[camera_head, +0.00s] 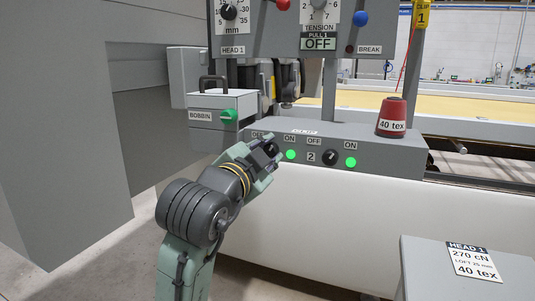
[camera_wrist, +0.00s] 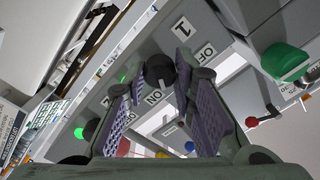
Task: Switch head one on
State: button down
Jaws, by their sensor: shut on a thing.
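The grey switch panel (camera_head: 400,158) has two black rotary knobs with OFF and ON labels. My gripper (camera_head: 271,158) reaches its left end and covers most of the head one knob there. In the wrist view, the head one knob (camera_wrist: 160,69) is between the fingertips of my gripper (camera_wrist: 159,76), which is shut on it. The label 1 (camera_wrist: 181,25), OFF label (camera_wrist: 205,51) and ON label (camera_wrist: 155,97) lie around it. The green lamp (camera_head: 291,155) beside its ON label looks lit. The knob's exact pointer direction is unclear.
The number 2 knob (camera_head: 330,157) and its green lamp (camera_head: 351,162) are to the right. A red 40 tex cone (camera_head: 392,118) stands on the panel. The bobbin box (camera_head: 222,118), with a green knob, is just up-left of my gripper. A grey stand (camera_head: 425,270) is at lower right.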

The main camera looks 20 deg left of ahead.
jog(key=c, duration=1.3)
grip_release()
jog(key=shift+c, duration=0.2)
jog(key=s, duration=1.2)
jog(key=shift+a, duration=0.2)
